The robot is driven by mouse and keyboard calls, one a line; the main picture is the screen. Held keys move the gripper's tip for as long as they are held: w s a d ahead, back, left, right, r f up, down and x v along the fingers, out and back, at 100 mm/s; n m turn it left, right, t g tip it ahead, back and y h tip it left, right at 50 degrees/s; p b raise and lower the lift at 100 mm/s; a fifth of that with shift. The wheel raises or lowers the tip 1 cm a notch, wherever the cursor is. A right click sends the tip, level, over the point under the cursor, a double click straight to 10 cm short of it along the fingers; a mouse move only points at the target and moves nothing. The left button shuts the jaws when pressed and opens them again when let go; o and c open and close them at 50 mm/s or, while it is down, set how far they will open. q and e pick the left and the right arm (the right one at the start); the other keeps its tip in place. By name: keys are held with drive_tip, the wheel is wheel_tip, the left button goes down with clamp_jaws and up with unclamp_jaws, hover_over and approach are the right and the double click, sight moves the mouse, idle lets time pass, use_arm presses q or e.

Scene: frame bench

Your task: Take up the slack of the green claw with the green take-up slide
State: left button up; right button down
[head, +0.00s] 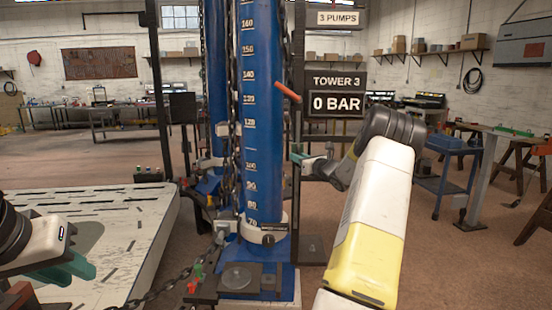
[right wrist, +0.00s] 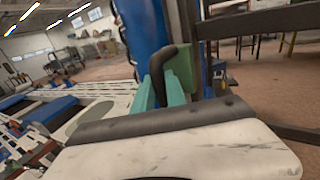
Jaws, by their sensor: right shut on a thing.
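My right gripper (head: 304,159) is at a dark upright post just right of the blue tower. In the right wrist view its teal fingers (right wrist: 158,92) are shut on a dark handle (right wrist: 164,65). A green block (right wrist: 183,66), which looks like the green take-up slide, sits right against that handle. In the head view only a small bit of green shows there. A small green part (head: 198,269), with a red part below it, is low beside the tower foot; I cannot tell if it is the green claw. My left gripper (head: 68,270) is at the lower left, apart from these things, its opening unclear.
The blue tower (head: 261,140) with a number scale stands in the middle. A chain (head: 165,287) runs from its foot to the lower left, by a pale slotted platform (head: 150,225). A sign (head: 338,104) reads 0 BAR. Floor at the right is partly clear.

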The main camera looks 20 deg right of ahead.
drive_tip(key=shift+f, duration=0.1)
idle(0.6)
wheel_tip(320, 180, down, 4)
drive_tip(key=shift+f, duration=0.1)
drive_tip(key=shift+r, duration=0.2)
drive_tip(key=c, duration=1.4)
unclamp_jaws()
drive_tip(key=shift+r, duration=0.1)
drive_tip(key=shift+s, duration=0.1)
drive_tip(key=s, duration=0.5)
drive_tip(key=s+d, duration=0.1)
drive_tip(key=s, duration=0.1)
drive_tip(key=shift+s+d, duration=0.1)
drive_tip(key=shift+s, duration=0.2)
